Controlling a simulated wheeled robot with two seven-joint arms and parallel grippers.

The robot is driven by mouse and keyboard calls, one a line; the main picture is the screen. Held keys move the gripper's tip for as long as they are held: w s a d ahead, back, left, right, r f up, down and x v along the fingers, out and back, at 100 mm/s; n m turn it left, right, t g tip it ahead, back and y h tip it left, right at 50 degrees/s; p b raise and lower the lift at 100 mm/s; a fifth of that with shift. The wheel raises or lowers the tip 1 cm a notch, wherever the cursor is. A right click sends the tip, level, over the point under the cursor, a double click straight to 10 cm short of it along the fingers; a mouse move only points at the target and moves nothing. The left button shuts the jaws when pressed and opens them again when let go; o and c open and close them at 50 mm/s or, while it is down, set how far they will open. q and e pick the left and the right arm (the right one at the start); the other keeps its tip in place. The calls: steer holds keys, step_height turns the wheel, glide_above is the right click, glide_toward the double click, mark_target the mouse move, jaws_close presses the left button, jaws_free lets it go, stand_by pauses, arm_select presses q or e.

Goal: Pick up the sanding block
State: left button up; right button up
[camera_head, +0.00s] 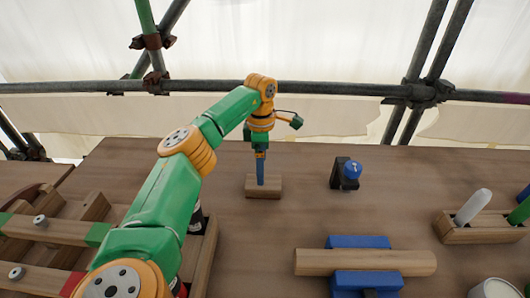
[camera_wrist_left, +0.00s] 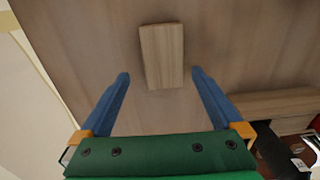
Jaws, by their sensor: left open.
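A small rectangular light-wood block (camera_head: 263,191), which I take for the sanding block, lies flat on the brown wooden table. My left gripper (camera_head: 260,182) points down over it with blue fingers, seen nearly edge-on in the head view. In the left wrist view the block (camera_wrist_left: 162,55) lies between the lines of the two open fingers, lengthwise, with bare table on both sides. The left gripper (camera_wrist_left: 160,73) holds nothing. Its exact height above the block is hard to tell. My right gripper is not in view.
A black stand with a blue knob (camera_head: 352,170) is right of the block. A wooden bar (camera_head: 320,262) rests in blue supports in front. A wooden holder (camera_head: 480,233) stands at the right. Wooden tray parts (camera_head: 50,231) lie at the left. Table around the block is clear.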

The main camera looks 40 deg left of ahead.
arm_select(q)
steer(key=shift+w+a+f, duration=0.1)
steer(key=shift+w+a, duration=0.05)
steer(key=shift+w, duration=0.05)
steer(key=f, duration=0.1)
steer(key=s+d+f+p, duration=0.1)
steer(key=f, duration=0.1)
steer(key=shift+d, duration=0.2)
step_height(320, 180, down, 3)
steer(key=shift+w+a+r, duration=0.1)
steer(key=shift+w+a+f, duration=0.1)
steer(key=shift+f, duration=0.15)
steer(key=shift+r, duration=0.15)
steer(key=c, duration=1.4)
step_height(320, 180, up, 3)
steer(key=shift+r+b, duration=0.1)
steer(key=shift+b, duration=0.4)
steer(key=s+d+r, duration=0.9)
steer(key=s+d, duration=0.1)
steer(key=shift+r, duration=0.4)
